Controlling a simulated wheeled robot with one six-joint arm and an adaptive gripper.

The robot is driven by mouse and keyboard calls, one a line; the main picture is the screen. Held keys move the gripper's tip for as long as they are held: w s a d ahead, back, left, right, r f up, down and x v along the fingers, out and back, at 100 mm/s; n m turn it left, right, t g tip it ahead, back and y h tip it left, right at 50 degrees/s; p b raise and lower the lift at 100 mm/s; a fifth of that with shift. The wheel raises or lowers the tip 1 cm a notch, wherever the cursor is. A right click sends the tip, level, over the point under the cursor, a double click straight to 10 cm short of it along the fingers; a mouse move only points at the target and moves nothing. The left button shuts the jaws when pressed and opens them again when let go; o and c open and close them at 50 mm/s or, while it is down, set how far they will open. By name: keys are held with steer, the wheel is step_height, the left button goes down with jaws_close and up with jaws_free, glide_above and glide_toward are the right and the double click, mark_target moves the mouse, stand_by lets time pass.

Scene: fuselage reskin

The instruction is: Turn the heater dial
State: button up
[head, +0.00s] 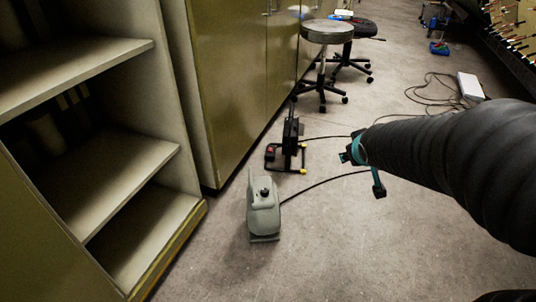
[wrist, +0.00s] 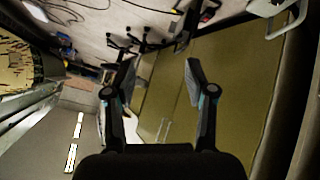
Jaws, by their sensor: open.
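The heater (head: 264,220) is a grey-green box on the floor, left of centre in the head view. A black dial (head: 265,191) sits on its top face. In the wrist view, part of what looks like the same heater (wrist: 268,9) shows at the top right edge, cut off by the frame; its dial cannot be made out there. My gripper (wrist: 161,65) is open, with nothing between its two fingers. In the head view, my gripper (head: 362,170) is right of the heater and apart from it.
A black device with yellow-tipped feet (head: 290,145) stands behind the heater. Cabinets (head: 235,80) and open shelves (head: 120,160) line the left. Stools (head: 328,32) stand farther back. Cables (head: 325,181) cross the floor.

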steer(key=w+a+f+n+t+y+p, duration=0.1)
steer(key=w+a+f+n+t+y, duration=0.15)
steer(key=w+f, duration=0.6)
steer(key=n+g+y+p, duration=0.2)
steer(key=n+y+p, duration=0.3)
steer(key=y, duration=0.9)
glide_toward(268, 193)
steer(key=shift+n, duration=0.25)
steer(key=b+x, duration=0.1)
steer(key=x, duration=1)
steer(key=shift+a+r, duration=0.2)
steer(key=shift+b, duration=0.3)
jaws_close()
